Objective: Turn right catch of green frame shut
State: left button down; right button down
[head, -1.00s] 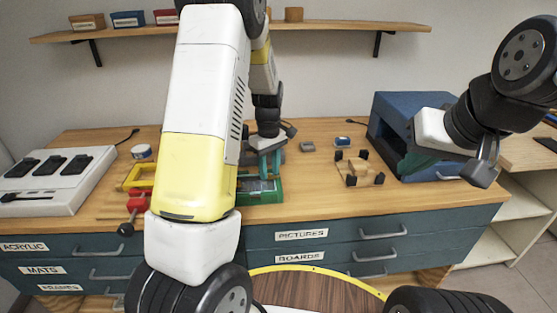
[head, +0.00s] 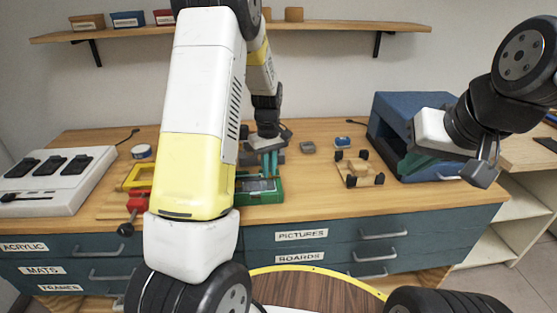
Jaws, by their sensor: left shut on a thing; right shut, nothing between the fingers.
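The green frame (head: 273,197) lies on the worktop, its left part hidden behind my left arm. My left gripper (head: 268,166) points down at the frame's back right edge. Its teal fingers are shut on a small part there, which seems to be the right catch; the fingers hide it, so its angle cannot be told. My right gripper (head: 420,162) is shut and empty, held in front of the blue box, well apart from the frame.
A blue box (head: 396,113) stands at the back right. A wooden block holder with black knobs (head: 359,170), a grey block (head: 307,147) and a blue-and-white roll (head: 342,141) lie right of the frame. A yellow frame (head: 138,178) and red clamp (head: 137,203) lie left of my arm.

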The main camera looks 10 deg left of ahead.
dwell(0.3)
pick_arm(q)
jog(key=c, duration=1.5)
grip_release()
jog(key=shift+o, duration=0.2)
jog(key=shift+r, duration=3.95)
